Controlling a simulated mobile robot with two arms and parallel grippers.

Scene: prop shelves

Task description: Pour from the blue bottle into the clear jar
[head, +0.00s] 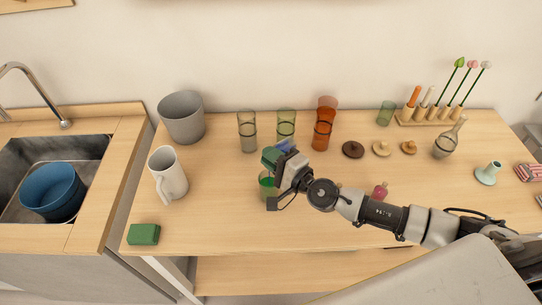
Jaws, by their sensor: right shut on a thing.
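My right gripper (275,173) reaches in from the right, over the middle of the table. It is shut on the blue bottle (285,147), which is mostly hidden by the gripper; only a small blue part shows at its top. A teal-green piece (270,156) shows at the gripper's left side, and I cannot tell whether it belongs to the bottle. The clear jar (266,187) appears to stand just below the gripper, partly covered by it, with green inside. Whether liquid is flowing cannot be seen. My left gripper is not in view.
Several glasses stand behind, including an orange one (323,128) and a clear one (247,130). A grey pot (181,117), white mug (168,174) and green block (143,234) are at the left. The front middle is clear.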

